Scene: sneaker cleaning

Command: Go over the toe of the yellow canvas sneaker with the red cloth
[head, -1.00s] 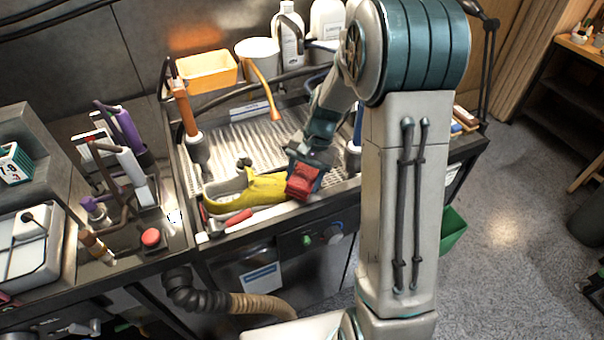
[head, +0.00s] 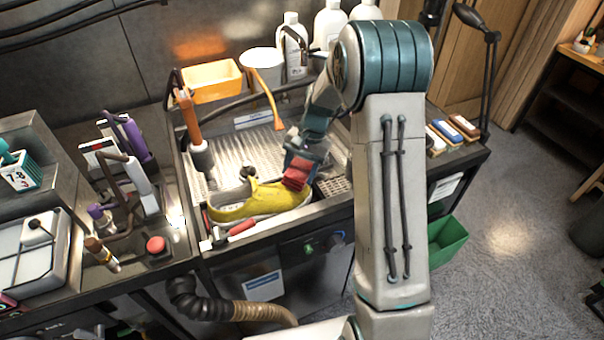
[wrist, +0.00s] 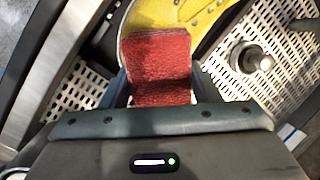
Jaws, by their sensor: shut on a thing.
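The yellow canvas sneaker (head: 262,199) lies on the metal grate of the washing station in the head view, with its right end under my gripper. My gripper (head: 299,172) is shut on the red cloth (head: 296,177). In the wrist view the red cloth (wrist: 159,62) hangs out ahead of my gripper (wrist: 160,95) and overlaps the yellow sneaker (wrist: 205,20) and its pale rim. The cloth appears to touch the sneaker's end. The part of the sneaker under the cloth is hidden.
The perforated grate (head: 232,152) surrounds the sneaker. A red-handled tool (head: 241,228) lies along its front edge. An orange-handled tool (head: 190,120) stands at the left. An orange bin (head: 211,82), a white bucket (head: 261,64) and bottles stand behind.

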